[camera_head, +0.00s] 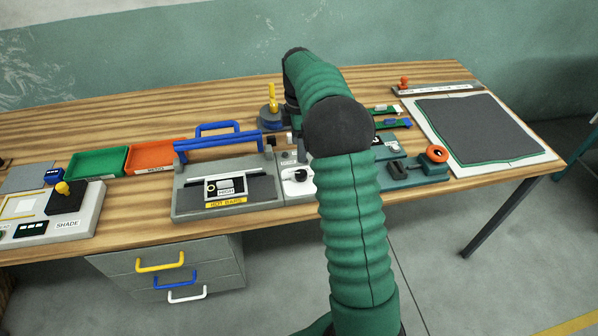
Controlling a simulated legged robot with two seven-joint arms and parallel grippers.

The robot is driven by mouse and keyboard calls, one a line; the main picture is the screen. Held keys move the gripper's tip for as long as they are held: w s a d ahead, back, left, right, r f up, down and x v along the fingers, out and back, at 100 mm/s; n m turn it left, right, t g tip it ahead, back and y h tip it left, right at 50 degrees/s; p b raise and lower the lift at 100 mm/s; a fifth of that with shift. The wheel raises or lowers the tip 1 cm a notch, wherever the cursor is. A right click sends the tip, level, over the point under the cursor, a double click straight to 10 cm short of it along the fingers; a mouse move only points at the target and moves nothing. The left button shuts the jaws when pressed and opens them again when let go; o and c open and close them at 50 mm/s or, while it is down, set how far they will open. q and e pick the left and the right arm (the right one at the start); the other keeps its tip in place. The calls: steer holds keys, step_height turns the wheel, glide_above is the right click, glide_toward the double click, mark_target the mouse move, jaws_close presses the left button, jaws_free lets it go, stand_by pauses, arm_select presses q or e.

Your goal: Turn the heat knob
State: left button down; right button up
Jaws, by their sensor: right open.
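The heat sealer (225,190) is a grey unit with a blue-handled bar (225,142), a display that appears to read HIGH and a yellow HOT BARS label. Beside it on the right is a white panel with a black knob (297,174); its small label is hard to read, but it appears to be the heat knob. My right arm, green and ribbed, rises from the bottom and bends over the table. My right gripper (292,128) is open, just behind the knob panel and largely hidden by my own arm. I cannot tell whether it touches anything. My left gripper is out of view.
Green (97,163) and orange (155,155) trays lie left of the sealer. A SHADE-labelled unit (60,212) sits at far left. A yellow-topped round stand (271,117) is behind. A device with an orange ring (436,154) and a dark mat (478,128) are right.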

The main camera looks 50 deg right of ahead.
mark_target(300, 173)
steer(key=f, duration=1.1)
steer(key=shift+d+f, duration=0.25)
steer(key=shift+d, duration=0.05)
steer(key=shift+a, duration=0.15)
steer(key=shift+r, duration=0.1)
steer(key=shift+c, duration=0.5)
jaws_close()
